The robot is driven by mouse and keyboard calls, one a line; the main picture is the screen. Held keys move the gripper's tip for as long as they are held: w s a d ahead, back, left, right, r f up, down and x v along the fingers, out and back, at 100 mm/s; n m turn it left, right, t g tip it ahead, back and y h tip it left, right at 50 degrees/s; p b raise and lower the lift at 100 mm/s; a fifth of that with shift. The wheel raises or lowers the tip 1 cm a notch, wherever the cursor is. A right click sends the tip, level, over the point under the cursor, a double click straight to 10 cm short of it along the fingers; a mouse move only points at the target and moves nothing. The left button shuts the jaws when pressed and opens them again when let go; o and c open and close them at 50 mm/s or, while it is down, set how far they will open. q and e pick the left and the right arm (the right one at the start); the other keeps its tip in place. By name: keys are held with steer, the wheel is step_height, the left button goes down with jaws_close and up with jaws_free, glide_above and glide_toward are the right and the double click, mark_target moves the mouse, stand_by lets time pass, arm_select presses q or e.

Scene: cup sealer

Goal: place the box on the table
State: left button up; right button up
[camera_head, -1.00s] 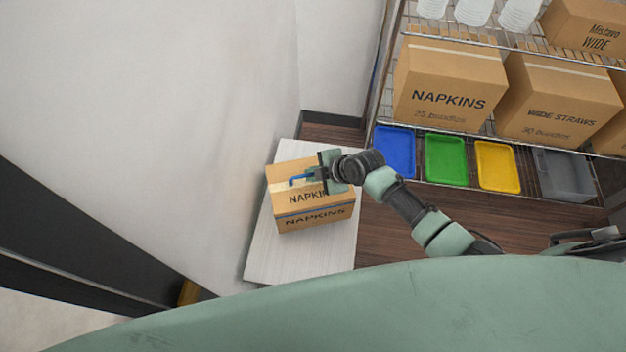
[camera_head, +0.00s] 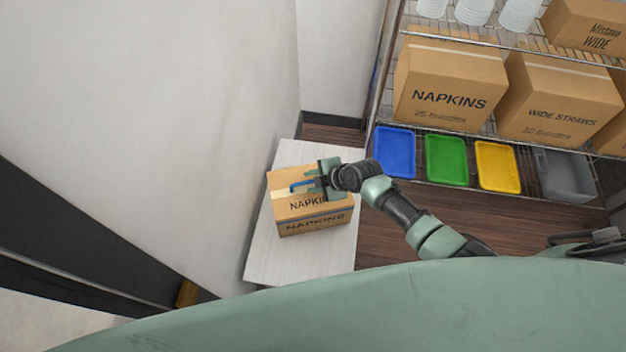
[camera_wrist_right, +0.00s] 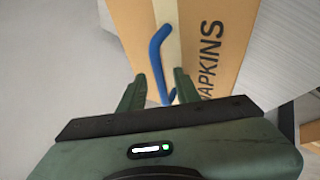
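The cardboard box (camera_head: 316,222), marked NAPKINS, is over the pale wooden table (camera_head: 268,258) and appears to sit on it. A blue handle (camera_head: 301,186) stands on its top; the box (camera_wrist_right: 228,22) and handle (camera_wrist_right: 155,50) also show in the right wrist view. My right gripper (camera_head: 316,183) is at the handle, above the box top. In the wrist view its two fingers (camera_wrist_right: 158,88) are spread apart, with the handle between them and a gap visible. The box's underside is hidden. My left gripper is not in view.
A wire shelf at the right holds a NAPKINS box (camera_head: 450,85), a WIDE STRAWS box (camera_head: 560,100) and blue (camera_head: 395,152), green (camera_head: 446,160) and yellow (camera_head: 498,167) trays, plus a grey bin (camera_head: 565,175). A white wall (camera_head: 150,130) borders the table's left side.

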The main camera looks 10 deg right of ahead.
steer(key=shift+r, duration=0.2)
steer(key=p+v, duration=0.1)
steer(key=v, duration=1)
steer(key=shift+s+r, duration=0.25)
steer(key=shift+r, duration=0.1)
steer(key=shift+d, duration=0.1)
